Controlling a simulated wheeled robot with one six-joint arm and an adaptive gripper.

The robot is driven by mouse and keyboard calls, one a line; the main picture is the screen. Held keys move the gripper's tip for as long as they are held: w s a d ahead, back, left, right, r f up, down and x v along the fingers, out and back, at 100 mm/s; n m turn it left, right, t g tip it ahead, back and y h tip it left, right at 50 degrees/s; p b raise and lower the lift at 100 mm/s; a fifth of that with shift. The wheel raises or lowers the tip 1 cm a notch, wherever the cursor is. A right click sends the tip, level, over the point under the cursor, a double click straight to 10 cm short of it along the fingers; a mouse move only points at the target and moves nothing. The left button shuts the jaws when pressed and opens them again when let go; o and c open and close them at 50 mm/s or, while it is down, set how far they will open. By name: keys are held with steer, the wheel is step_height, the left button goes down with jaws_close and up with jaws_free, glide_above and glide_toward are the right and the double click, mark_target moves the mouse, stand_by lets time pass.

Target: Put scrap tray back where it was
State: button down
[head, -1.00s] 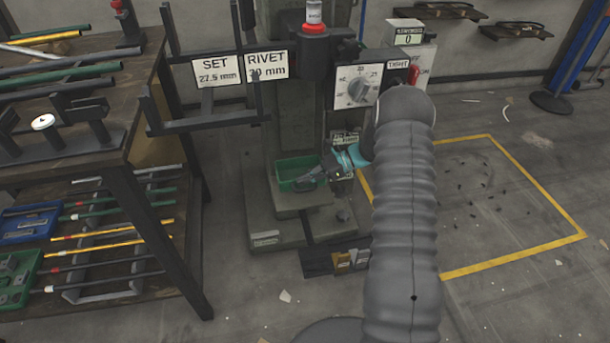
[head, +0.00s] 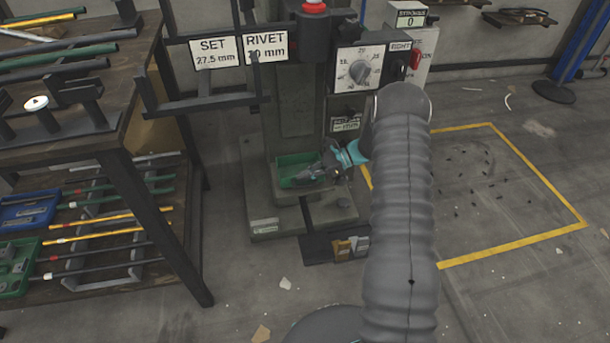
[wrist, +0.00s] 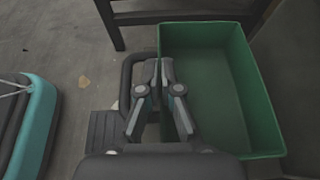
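The scrap tray (head: 287,182) is a green open bin at the press's base in the head view. In the wrist view it (wrist: 248,85) fills the right half and looks empty. My gripper (wrist: 160,68) is at its left wall, with the two fingertips close together on either side of the rim, shut on that wall. In the head view my gripper (head: 322,170) reaches the tray from the right. Whether the tray's underside touches the press base is hidden.
The press (head: 298,90) stands behind the tray, with its dial panel (head: 358,72) to the right. A loaded rack (head: 150,215) stands at the left. A yellow-outlined floor area (head: 480,190) lies at the right. A dark loop (wrist: 127,75) is beside the tray.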

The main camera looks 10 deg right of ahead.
steer(key=shift+f+b, duration=0.4)
steer(key=shift+f, duration=0.15)
steer(key=c, duration=1.2)
jaws_free()
steer(key=shift+c, duration=0.2)
steer(key=v, duration=1.2)
steer(key=s+f+n+g+h, duration=0.2)
steer(key=s+f+n+h, duration=0.25)
steer(key=s, duration=0.35)
steer(key=s+a+r+n+t+h, duration=0.2)
steer(key=s+a+r+n+h, duration=0.1)
steer(key=s+r, duration=0.6)
steer(key=s+a+r+n+t+h, duration=0.2)
steer(key=s+r+n, duration=0.4)
steer(key=s+r, duration=0.3)
steer(key=s+a+r+n+t+h, duration=0.3)
steer(key=s+r, duration=0.6)
steer(key=r, duration=0.4)
steer(key=a+n+h, duration=0.1)
steer(key=a, duration=0.1)
steer(key=shift+s+a+r, duration=0.15)
steer(key=shift+a+r, duration=0.15)
steer(key=shift+r, duration=0.1)
